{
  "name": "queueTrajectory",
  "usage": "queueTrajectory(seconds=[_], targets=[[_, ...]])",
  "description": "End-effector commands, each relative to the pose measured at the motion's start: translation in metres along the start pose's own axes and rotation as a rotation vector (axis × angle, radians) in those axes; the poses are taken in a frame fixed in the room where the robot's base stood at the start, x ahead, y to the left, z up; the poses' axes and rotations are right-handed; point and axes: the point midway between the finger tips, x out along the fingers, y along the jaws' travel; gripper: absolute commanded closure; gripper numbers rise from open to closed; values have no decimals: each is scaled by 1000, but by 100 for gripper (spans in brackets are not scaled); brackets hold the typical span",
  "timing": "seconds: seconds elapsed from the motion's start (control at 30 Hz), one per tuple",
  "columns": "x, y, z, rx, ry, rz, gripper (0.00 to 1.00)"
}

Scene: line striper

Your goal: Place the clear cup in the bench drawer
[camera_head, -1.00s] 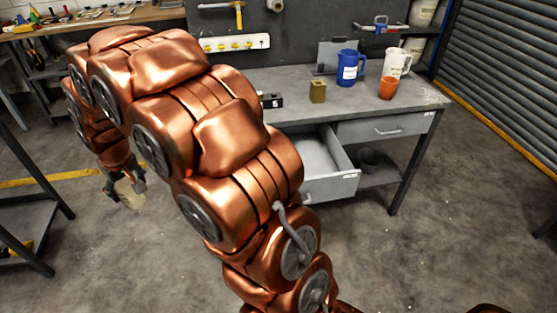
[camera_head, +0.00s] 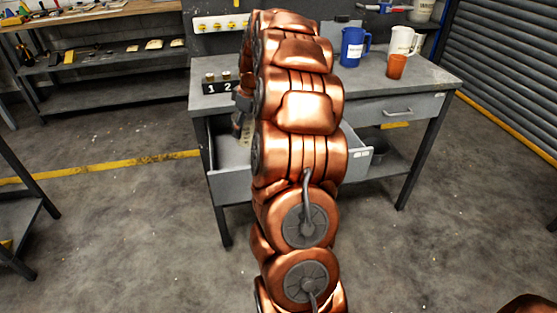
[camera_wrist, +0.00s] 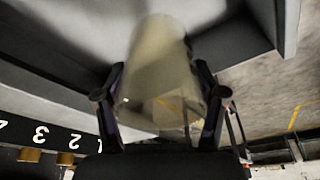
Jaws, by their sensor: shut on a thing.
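The clear cup (camera_wrist: 160,62) shows in the wrist view, see-through and slightly yellowish, between the two dark fingers of my gripper (camera_wrist: 157,95). The gripper is shut on it. The bench drawer (camera_head: 231,187) is pulled open under the grey benchtop in the head view. My gripper (camera_head: 242,106) is at the left side of the open drawer, largely hidden by my copper arm. My arm covers the drawer's middle. In the wrist view, pale grey drawer surfaces (camera_wrist: 90,25) lie behind the cup. I cannot tell whether the cup touches the drawer.
A black numbered block (camera_head: 219,87) stands on the benchtop's left front edge, near my gripper. A blue jug (camera_head: 352,47), a white jug (camera_head: 402,43) and an orange cup (camera_head: 396,67) stand at the right. A second drawer (camera_head: 397,112) is shut.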

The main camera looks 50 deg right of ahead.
Motion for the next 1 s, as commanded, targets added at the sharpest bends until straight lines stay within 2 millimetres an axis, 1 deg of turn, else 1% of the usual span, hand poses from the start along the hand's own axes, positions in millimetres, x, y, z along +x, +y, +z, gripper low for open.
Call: queueTrajectory(seconds=[0.03,0.1,0.23,0.33,0.6,0.83,1.0], targets=[[4,11,12,-4,6,2,70],[3,20,22,-17,10,2,70],[4,26,31,-32,12,-2,70],[10,26,34,-33,11,-4,70],[52,25,46,-33,9,-7,71],[70,26,50,-33,11,-5,71],[91,26,55,-33,11,-3,71]])
